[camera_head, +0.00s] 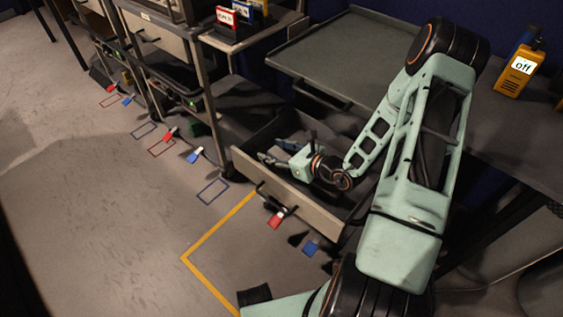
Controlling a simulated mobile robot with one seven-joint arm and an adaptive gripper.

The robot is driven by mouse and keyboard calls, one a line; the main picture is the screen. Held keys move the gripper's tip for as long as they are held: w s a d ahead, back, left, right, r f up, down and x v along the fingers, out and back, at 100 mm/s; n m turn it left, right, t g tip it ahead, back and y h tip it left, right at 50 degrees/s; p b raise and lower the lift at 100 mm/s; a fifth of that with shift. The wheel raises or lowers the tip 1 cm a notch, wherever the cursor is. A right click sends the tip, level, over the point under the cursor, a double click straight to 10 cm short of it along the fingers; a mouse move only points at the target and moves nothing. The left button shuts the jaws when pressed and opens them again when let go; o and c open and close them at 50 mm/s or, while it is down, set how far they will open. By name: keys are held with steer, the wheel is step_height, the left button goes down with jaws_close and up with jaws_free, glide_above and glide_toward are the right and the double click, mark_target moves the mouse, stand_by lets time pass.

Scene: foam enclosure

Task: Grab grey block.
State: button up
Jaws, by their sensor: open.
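My gripper (270,152) is over or inside an open drawer (290,208) below the grey table. Its two fingers point left and are spread apart, with no object visible between them. The drawer's front panel with a dark handle faces the lower left. I cannot make out a grey block for certain. The drawer's inside is dark and partly covered by my gripper and arm.
The grey tabletop (345,60) lies above and behind the drawer. A yellow device reading "off" (518,72) stands at the right. A cart (165,45) is left of the drawer. Red and blue tags hang near the floor. Floor at left is clear.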

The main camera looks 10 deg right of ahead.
steer(key=shift+w+a, duration=0.1)
steer(key=shift+w, duration=0.05)
steer(key=shift+c, duration=0.3)
steer(key=c, duration=1.2)
steer(key=shift+c, duration=0.2)
